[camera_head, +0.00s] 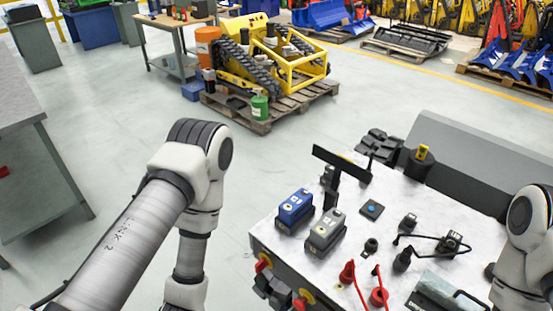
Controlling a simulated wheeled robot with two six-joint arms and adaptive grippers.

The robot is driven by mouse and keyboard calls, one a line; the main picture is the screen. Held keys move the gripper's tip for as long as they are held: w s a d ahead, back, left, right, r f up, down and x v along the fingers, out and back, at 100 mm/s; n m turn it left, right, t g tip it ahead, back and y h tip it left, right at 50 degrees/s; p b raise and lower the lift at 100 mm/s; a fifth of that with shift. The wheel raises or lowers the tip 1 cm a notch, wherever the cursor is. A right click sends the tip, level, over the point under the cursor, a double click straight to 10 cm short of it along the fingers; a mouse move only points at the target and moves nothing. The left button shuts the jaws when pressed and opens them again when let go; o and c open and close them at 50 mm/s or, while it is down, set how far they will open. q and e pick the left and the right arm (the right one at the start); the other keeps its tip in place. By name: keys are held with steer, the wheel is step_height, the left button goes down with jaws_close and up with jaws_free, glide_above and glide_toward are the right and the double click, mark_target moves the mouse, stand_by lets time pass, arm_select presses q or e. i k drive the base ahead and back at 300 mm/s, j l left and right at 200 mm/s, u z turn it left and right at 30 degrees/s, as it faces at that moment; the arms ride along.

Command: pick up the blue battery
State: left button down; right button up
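The blue battery (295,209) is a small box with a dark lower part. It stands upright near the left edge of the light grey work surface (284,247). A grey battery (325,233) of like shape stands close in front of it, to the right. A black T-shaped post (335,178) rises just behind the two. My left arm comes in from the left and bends down out of the picture's bottom edge, left of the surface. My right arm shows at the right edge. Neither gripper shows. Nothing is holding the blue battery.
A small blue-topped block (372,209), black connectors (408,223), cables, red plugs (378,297) and a grey case (441,293) lie to the right. Black and red fittings (272,289) stick out at the surface's front left. Open floor lies left of it.

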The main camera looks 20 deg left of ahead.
mark_target(293, 209)
steer(key=i+j+u, duration=0.1)
steer(key=j+u, duration=0.2)
steer(key=u, duration=0.15)
steer(key=i+j+u, duration=0.15)
steer(key=u, duration=0.25)
steer(key=i+j+u, duration=0.2)
steer(key=u, duration=0.25)
steer(key=i+j+u, duration=0.2)
steer(key=u, duration=0.2)
steer(key=i+u, duration=0.2)
steer(key=u, duration=0.25)
steer(key=i+z, duration=0.3)
steer(key=i, duration=0.2)
steer(key=i+z, duration=0.35)
steer(key=i, duration=0.15)
steer(key=i+j+z, duration=0.15)
steer(key=i+z, duration=0.15)
steer(key=i, duration=0.15)
steer(key=i+j+z, duration=0.35)
steer(key=i+l+z, duration=0.2)
steer(key=i+z, duration=0.3)
steer(key=i, duration=0.3)
steer(key=i+j+z, duration=0.1)
steer(key=i+z, duration=0.35)
steer(key=i, duration=0.3)
steer(key=i+j+z, duration=0.2)
steer(key=i+z, duration=0.25)
steer(key=i+j+z, duration=0.95)
steer(key=i+z, duration=0.1)
steer(key=z, duration=2.75)
